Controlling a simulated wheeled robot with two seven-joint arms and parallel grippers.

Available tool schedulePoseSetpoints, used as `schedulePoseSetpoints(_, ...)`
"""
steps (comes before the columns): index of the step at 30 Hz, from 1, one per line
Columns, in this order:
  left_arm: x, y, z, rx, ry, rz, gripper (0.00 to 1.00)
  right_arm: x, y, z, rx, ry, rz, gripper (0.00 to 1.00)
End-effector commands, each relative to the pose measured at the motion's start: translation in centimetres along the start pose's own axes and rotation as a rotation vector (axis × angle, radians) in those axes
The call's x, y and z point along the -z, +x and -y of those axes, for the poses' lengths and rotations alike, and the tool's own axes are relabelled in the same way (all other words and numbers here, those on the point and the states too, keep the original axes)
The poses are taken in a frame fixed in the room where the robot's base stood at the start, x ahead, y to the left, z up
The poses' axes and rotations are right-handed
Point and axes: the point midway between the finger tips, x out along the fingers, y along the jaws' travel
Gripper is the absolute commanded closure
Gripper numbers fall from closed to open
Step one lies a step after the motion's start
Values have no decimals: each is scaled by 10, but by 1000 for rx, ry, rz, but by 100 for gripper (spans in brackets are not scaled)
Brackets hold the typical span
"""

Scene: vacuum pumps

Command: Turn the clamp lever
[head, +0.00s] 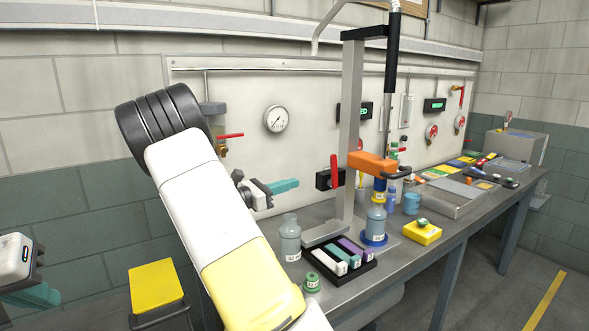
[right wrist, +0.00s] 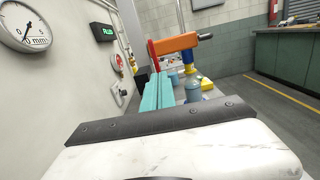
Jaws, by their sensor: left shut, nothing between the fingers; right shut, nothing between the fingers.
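An orange clamp arm (head: 372,162) is mounted on a grey upright stand (head: 350,130), above a bottle (head: 376,218) with a yellow and blue neck. A red lever (head: 334,170) stands upright at the clamp's left end; in the right wrist view the red lever (right wrist: 151,54) shows just beyond my fingertips. My right gripper (head: 296,184), with teal fingers, is shut and empty, left of the lever and apart from it. The right wrist view shows its fingers (right wrist: 164,75) together. My left gripper (head: 52,297) is shut and empty at the lower left, far from the clamp.
A grey bottle (head: 290,238) and a black tray (head: 366,269) of coloured blocks stand on the bench near the stand. A pressure gauge (head: 276,119) and a red-handled valve (head: 229,136) are on the wall panel. My right arm crosses the head view's left-centre.

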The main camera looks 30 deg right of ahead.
Motion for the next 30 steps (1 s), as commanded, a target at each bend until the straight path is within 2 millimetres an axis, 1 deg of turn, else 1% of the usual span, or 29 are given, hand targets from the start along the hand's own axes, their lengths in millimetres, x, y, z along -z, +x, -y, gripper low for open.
schedulePoseSetpoints(1,0,0,0,0,0,0,100,-2,-2,-5,-13,-15,27,100)
schedulePoseSetpoints(4,0,0,0,0,0,0,100,-5,-1,-10,-25,-28,52,100)
schedulePoseSetpoints(8,0,0,0,0,0,0,100,-6,11,-11,-25,-29,55,100)
schedulePoseSetpoints(11,0,0,0,0,0,0,100,-7,30,-10,-22,-28,53,100)
schedulePoseSetpoints(18,0,0,0,0,0,0,100,-10,82,-11,-22,-26,52,100)
schedulePoseSetpoints(21,0,0,0,0,0,0,100,-10,101,-12,-22,-27,52,100)
schedulePoseSetpoints(25,0,0,0,0,0,0,100,-11,120,-12,-23,-26,51,100)
schedulePoseSetpoints(30,0,0,0,0,0,0,100,-12,134,-13,-24,-27,51,100)
